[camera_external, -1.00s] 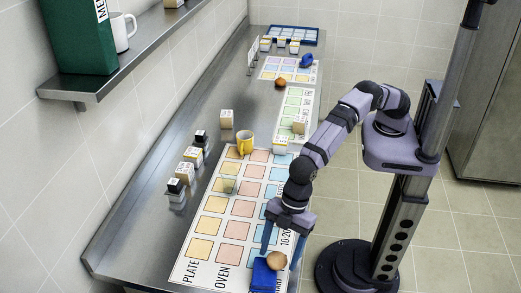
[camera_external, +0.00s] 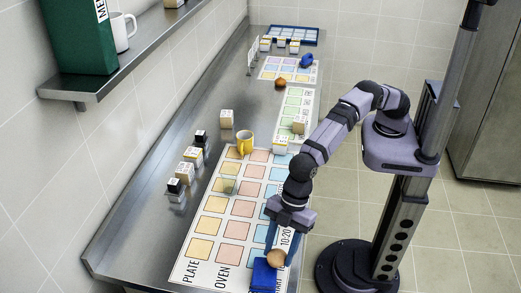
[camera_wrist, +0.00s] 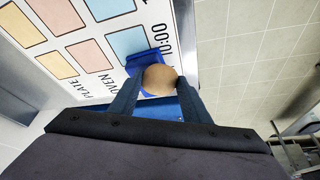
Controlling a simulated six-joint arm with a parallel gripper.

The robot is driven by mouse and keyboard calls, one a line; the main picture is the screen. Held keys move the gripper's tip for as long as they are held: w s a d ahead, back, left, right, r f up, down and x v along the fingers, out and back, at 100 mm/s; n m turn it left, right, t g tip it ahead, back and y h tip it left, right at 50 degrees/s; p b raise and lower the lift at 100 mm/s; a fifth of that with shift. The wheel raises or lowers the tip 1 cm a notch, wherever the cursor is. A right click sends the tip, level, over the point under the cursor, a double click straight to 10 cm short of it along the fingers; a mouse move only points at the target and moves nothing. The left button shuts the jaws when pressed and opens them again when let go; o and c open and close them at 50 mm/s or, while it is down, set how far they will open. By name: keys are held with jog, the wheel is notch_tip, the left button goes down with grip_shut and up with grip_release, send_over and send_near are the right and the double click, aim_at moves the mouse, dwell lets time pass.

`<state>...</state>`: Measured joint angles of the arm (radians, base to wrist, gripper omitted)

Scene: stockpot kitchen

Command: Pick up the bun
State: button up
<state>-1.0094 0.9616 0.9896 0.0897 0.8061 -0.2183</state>
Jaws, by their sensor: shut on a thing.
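The bun (camera_external: 277,258) is a round tan ball at the near end of the counter. It sits at or just above a blue block-like holder (camera_external: 263,276); I cannot tell whether they touch. My gripper (camera_external: 274,252) points down with its two blue fingers on either side of the bun, shut on it. In the wrist view the bun (camera_wrist: 159,80) lies between the fingertips (camera_wrist: 158,88), with the blue holder (camera_wrist: 147,62) behind and around it. The holder's full shape is partly hidden by the fingers and bun.
A printed mat (camera_external: 203,249) with coloured squares lies under the work area. A yellow mug (camera_external: 245,142) stands at its far end. Several small labelled blocks (camera_external: 188,168) stand to the left. A round brown item (camera_external: 280,83) lies farther back. The counter's right edge is close to my gripper.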

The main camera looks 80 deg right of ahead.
aim_at(279, 252)
notch_tip(279, 252, up, 9)
jog(key=shift+r+b, duration=0.1)
jog(key=shift+b, duration=0.3)
jog(key=shift+f+p, duration=1)
jog(key=shift+f, duration=4.1)
jog(key=shift+f, duration=0.1)
jog(key=shift+f, duration=0.1)
jog(key=o, duration=1.1)
jog(key=b+v, duration=0.3)
jog(key=v, duration=0.9)
jog(key=shift+s+d, duration=0.1)
